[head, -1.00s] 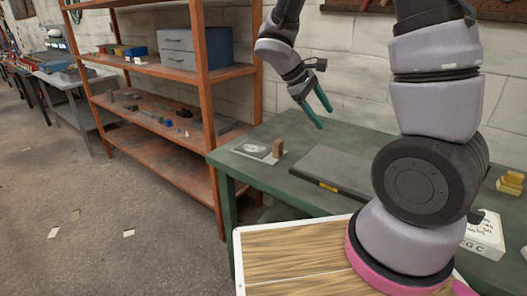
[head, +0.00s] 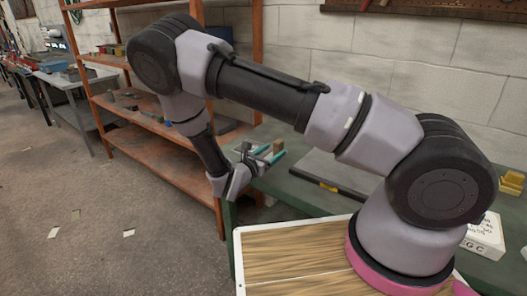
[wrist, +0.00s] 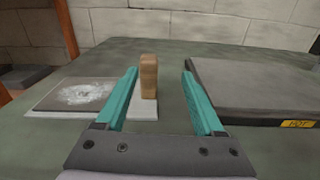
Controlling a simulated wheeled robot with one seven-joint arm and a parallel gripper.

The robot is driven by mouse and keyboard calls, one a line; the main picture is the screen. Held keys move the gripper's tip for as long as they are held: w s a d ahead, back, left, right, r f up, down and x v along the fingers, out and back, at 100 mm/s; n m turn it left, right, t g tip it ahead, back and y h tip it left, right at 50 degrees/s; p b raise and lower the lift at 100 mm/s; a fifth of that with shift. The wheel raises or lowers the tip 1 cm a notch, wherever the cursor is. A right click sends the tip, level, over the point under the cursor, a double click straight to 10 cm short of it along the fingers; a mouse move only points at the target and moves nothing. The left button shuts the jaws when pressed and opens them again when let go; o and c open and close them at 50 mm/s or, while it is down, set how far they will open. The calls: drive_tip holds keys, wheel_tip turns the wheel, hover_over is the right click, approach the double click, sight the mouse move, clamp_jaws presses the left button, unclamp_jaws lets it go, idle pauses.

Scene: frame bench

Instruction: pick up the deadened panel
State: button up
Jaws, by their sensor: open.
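The deadened panel appears to be the thin pale plate (wrist: 144,112) lying flat on the green bench. It bears a dark pad with a whitish smear (wrist: 90,94) on its left and an upright brown block (wrist: 149,77) on its right. My gripper (wrist: 160,71) is open and empty, with teal fingers. In the wrist view the block shows between the fingers, nearer the left one, and the left finger hides part of the plate. I cannot tell whether the block is within the fingertips' reach. In the head view my gripper (head: 270,155) covers most of the panel; the block (head: 279,146) shows behind it.
A flat dark grey slab (wrist: 255,88) with a yellow "HOT" label (wrist: 297,124) lies right of my gripper on the green bench (wrist: 180,55). An orange shelf unit (head: 160,130) stands left of the bench. A block wall is behind. A white box (head: 484,236) sits at right.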

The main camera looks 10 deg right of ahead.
sight(277, 148)
drive_tip(key=shift+w+a+f+n+t+y, duration=0.2)
drive_tip(key=shift+a+f+n+t+y, duration=0.15)
drive_tip(key=shift+f+n+t, duration=0.2)
drive_tip(key=x, duration=0.4)
drive_tip(key=shift+w+d, duration=0.2)
drive_tip(key=shift+d, duration=0.05)
drive_tip(key=x, duration=0.6)
drive_tip(key=shift+w+a, duration=0.2)
drive_tip(key=shift+a, duration=0.05)
clamp_jaws()
